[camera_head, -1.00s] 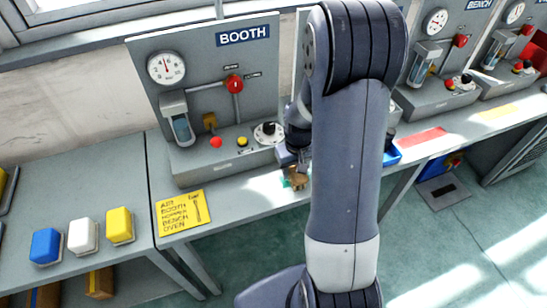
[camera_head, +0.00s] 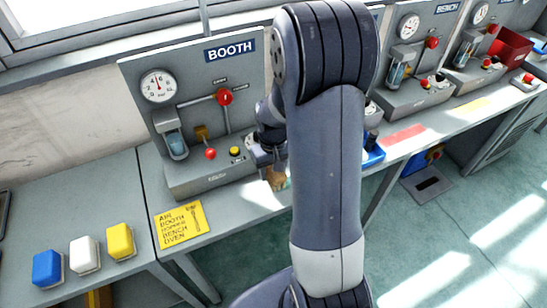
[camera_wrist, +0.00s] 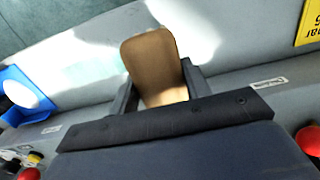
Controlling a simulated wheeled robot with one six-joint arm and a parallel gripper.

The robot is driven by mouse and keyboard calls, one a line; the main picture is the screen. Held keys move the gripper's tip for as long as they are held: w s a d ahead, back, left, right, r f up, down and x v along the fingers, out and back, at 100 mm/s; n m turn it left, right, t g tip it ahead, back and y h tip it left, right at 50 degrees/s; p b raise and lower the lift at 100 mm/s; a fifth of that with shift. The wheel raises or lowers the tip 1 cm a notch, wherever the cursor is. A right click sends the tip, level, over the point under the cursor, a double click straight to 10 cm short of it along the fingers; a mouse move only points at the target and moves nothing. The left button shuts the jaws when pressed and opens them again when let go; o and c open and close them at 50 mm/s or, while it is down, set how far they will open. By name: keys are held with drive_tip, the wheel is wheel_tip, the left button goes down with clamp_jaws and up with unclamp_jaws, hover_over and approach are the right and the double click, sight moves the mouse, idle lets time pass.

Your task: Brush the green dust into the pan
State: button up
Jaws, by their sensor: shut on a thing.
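My gripper (camera_head: 270,150) is low at the front of the booth station, partly hidden behind my arm in the head view. It is shut on a brown, wooden-looking brush (camera_head: 277,179). In the wrist view the brush's flat rounded part (camera_wrist: 150,62) sticks out between the two fingers (camera_wrist: 160,92); no bristles can be made out. A small pale green patch, perhaps the dust (camera_head: 287,184), shows beside the brush on the grey bench. A blue pan (camera_head: 374,153) shows to the right of my arm, and in the wrist view a blue-rimmed pan (camera_wrist: 40,117) lies at the left edge.
The booth panel (camera_head: 215,56) stands behind, with a gauge, red lever and buttons. A yellow card (camera_head: 180,225) lies on the bench to the left. Blue, white and yellow blocks (camera_head: 84,252) sit at lower left. A red mat (camera_head: 404,135) lies right of the pan.

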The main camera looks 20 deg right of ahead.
drive_tip(key=shift+r+p, duration=0.9)
drive_tip(key=shift+r, duration=0.65)
